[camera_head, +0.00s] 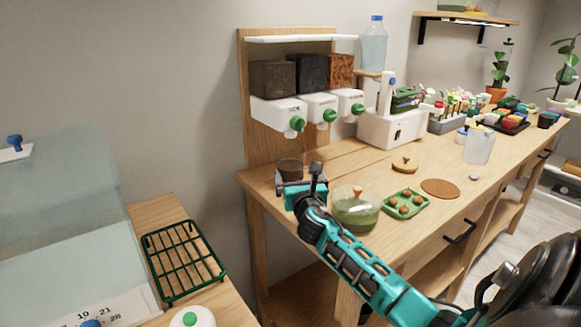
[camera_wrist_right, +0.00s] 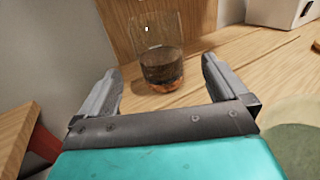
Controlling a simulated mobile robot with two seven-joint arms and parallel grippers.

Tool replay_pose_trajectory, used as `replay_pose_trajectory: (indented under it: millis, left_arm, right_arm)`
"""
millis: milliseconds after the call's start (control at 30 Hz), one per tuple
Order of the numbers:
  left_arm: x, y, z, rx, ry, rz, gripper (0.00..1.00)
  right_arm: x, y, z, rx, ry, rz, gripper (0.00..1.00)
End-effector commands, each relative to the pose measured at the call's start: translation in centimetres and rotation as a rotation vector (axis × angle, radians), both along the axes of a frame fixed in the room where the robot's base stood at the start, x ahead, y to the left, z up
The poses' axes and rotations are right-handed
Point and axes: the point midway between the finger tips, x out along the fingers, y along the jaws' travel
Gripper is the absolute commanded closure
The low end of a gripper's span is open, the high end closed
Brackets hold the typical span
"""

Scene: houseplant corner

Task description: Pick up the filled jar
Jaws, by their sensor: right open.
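The filled jar (camera_wrist_right: 163,68) is clear glass with dark soil over an orange-brown layer at the bottom. It stands upright on the wooden bench. In the head view the jar (camera_head: 290,166) shows near the bench's left end, below the dispensers, its lower part hidden by my gripper. My right gripper (camera_head: 297,179) is open and close in front of the jar. In the right wrist view the jar stands ahead between the two finger lines, apart from both fingers. My left gripper is not in view.
Right of my gripper are a round glass bowl (camera_head: 353,212) and a green tray (camera_head: 406,204) of small brown pots. Dispensers with green knobs (camera_head: 297,124) hang above the jar. A green wire rack (camera_head: 184,262) stands at lower left, beyond a gap.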

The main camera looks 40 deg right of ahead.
Motion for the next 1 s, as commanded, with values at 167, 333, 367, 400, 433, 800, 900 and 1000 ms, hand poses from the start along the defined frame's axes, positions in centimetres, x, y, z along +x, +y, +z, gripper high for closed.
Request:
replay_pose_trajectory:
  millis: [167, 333, 367, 400, 433, 800, 900, 1000]
  left_arm:
    - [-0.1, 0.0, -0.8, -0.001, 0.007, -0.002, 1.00]
    - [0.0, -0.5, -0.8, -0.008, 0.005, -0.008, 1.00]
    - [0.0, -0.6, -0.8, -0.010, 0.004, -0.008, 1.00]
    - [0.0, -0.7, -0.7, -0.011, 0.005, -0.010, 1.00]
    - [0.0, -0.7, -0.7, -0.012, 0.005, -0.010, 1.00]
    - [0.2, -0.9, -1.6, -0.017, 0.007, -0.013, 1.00]
    - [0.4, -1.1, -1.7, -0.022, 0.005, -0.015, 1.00]
    - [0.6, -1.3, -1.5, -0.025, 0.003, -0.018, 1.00]
  right_arm:
    - [2.3, -1.5, -0.1, 0.001, -0.003, -0.002, 0.00]
    - [4.3, -2.8, -0.1, 0.002, -0.003, -0.002, 0.00]
    - [4.5, -3.0, 0.0, 0.001, -0.002, -0.001, 0.00]
    - [4.8, -3.1, 0.0, 0.001, -0.002, -0.002, 0.00]
    - [4.9, -3.2, 0.0, 0.001, -0.001, -0.002, 0.00]
    - [7.6, -4.6, -0.1, 0.004, -0.004, -0.002, 0.00]
    - [8.6, -5.2, -0.1, 0.002, -0.003, -0.003, 0.00]
    - [9.3, -5.7, 0.0, 0.002, -0.002, -0.001, 0.00]
